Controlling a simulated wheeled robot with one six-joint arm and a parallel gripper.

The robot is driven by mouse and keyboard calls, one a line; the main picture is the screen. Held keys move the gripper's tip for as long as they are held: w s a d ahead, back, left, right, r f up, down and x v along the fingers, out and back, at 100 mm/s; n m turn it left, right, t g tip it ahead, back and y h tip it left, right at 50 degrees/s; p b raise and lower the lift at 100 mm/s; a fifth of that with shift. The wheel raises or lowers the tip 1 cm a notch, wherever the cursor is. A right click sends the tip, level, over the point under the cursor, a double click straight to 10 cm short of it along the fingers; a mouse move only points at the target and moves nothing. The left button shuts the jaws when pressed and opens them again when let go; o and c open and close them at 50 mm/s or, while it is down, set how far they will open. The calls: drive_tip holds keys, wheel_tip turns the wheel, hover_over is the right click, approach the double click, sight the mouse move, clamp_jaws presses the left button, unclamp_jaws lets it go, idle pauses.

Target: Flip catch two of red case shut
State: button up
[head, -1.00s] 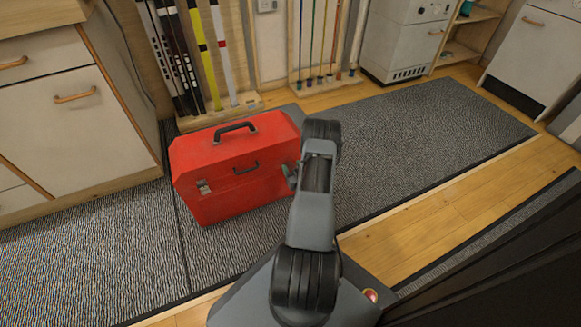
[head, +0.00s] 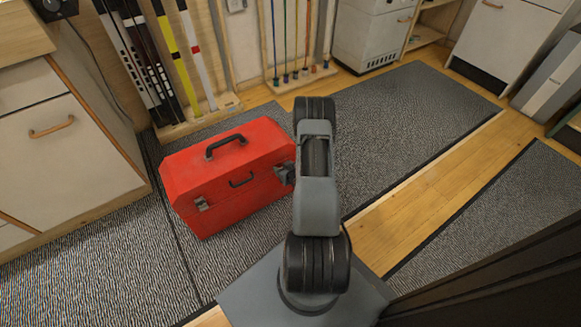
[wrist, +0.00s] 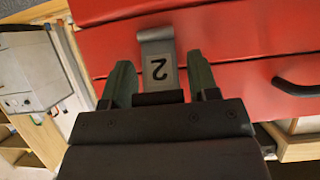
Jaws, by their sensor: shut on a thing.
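The red case (head: 225,180) stands closed on the dark mat, with a black handle on its lid. One metal catch (head: 202,203) shows at its front left. Catch two (wrist: 158,65), a grey metal plate marked with an upside-down "2", is in the wrist view across the seam between lid and body. My gripper (wrist: 160,84) has its two fingers on either side of this catch and is shut on it. In the head view my gripper (head: 286,174) is at the case's right front end, and it hides catch two there.
The case's front handle (wrist: 298,88) is to the right of my gripper in the wrist view. Skis and poles (head: 160,60) stand in racks behind the case. A drawer cabinet (head: 70,140) is at left. The mat (head: 400,130) is clear to the right.

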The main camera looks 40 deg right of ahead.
idle(0.3)
drive_tip(key=o, duration=1.2)
drive_tip(key=p+v, duration=0.4)
drive_tip(key=v, duration=0.9)
drive_tip(key=shift+s+r, duration=0.2)
drive_tip(key=shift+s, duration=0.15)
